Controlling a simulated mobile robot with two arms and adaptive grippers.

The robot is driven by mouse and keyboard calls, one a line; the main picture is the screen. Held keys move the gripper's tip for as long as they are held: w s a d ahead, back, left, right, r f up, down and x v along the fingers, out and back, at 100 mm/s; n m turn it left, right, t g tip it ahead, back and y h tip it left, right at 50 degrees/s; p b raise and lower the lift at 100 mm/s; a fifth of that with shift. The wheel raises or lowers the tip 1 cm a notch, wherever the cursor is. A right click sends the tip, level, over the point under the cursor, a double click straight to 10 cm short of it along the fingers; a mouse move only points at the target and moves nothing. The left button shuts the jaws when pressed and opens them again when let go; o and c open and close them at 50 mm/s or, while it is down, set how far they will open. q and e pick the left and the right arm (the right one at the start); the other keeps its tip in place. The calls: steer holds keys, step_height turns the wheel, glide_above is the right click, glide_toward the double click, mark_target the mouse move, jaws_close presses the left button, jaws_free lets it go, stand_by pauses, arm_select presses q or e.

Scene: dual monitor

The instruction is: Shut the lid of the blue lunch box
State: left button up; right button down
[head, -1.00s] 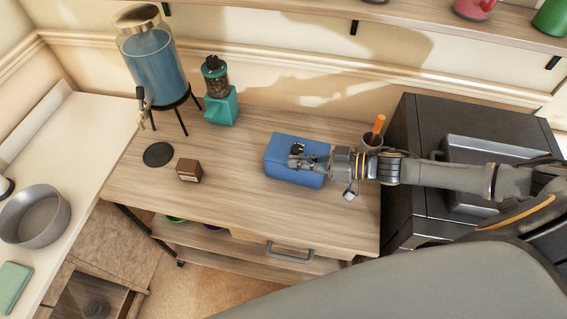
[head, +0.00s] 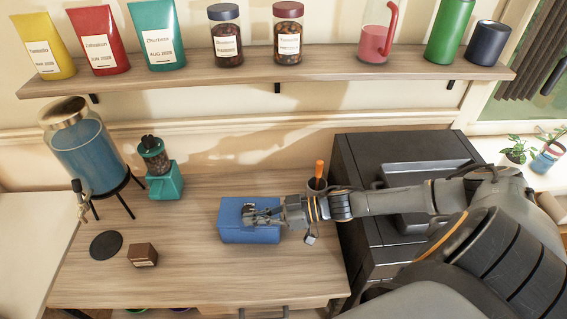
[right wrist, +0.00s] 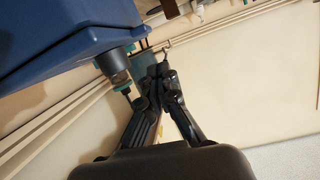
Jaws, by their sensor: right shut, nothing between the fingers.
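The blue lunch box (head: 234,233) stands on the wooden desk, left of the dark grey cabinet. Its top looks flat and its lid appears down, though my right gripper hides part of it. My right gripper (head: 253,213) is over the top of the box, with its fingers pointing left. In the right wrist view the lunch box (right wrist: 55,38) fills the upper left, and the fingers (right wrist: 160,72) are together and empty beside it. I cannot tell whether they touch the box. My left gripper is not in view.
A cup with an orange object (head: 319,170) stands behind my right wrist, by the dark cabinet (head: 365,150). A teal grinder (head: 162,180), a drink dispenser (head: 85,155), a black disc (head: 106,245) and a brown cube (head: 143,255) are to the left. The desk front is clear.

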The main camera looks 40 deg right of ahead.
arm_select(q)
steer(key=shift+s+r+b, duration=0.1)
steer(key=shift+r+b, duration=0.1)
steer(key=shift+b, duration=0.15)
arm_select(e)
steer(key=r+v, duration=0.2)
steer(key=v, duration=0.8)
steer(key=shift+s+a, duration=0.15)
